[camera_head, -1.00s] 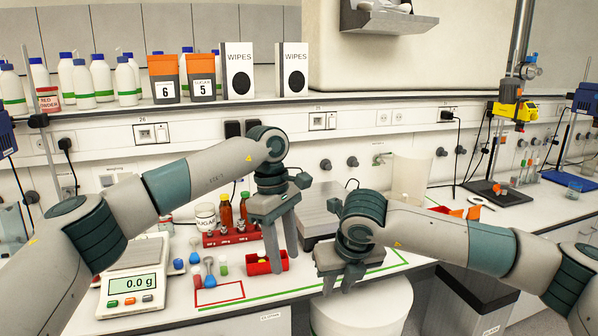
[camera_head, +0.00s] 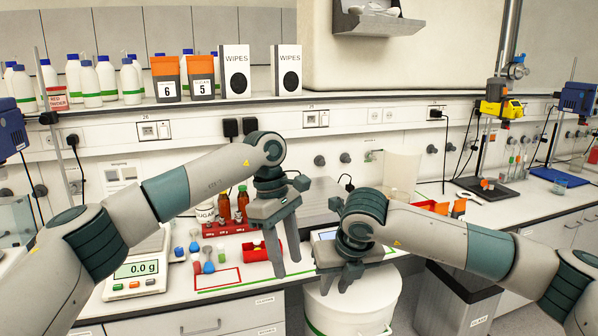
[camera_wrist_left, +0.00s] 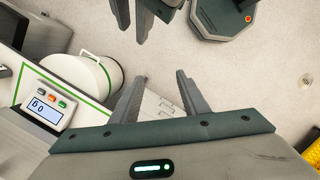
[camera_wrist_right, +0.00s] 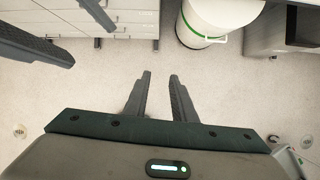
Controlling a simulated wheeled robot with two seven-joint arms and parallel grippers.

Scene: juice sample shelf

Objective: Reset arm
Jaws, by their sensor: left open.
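My left gripper (camera_head: 288,266) hangs fingers-down in front of the bench edge, open and empty, with the floor between its fingers in the left wrist view (camera_wrist_left: 162,76). My right gripper (camera_head: 336,287) hangs just right of it, above the white round bin (camera_head: 350,308) in the head view. Its fingers are apart with nothing between them in the right wrist view (camera_wrist_right: 160,75). Both arms are bent inward, with the grippers close together. The other gripper's fingers show at the top of the left wrist view and at the upper left of the right wrist view.
The bench (camera_head: 205,288) holds a balance (camera_head: 140,272), a red bottle rack (camera_head: 228,229), flasks and a red bin (camera_head: 262,250). A grey waste bin (camera_head: 460,300) stands at the right. The floor (camera_wrist_right: 235,95) below the grippers looks clear.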

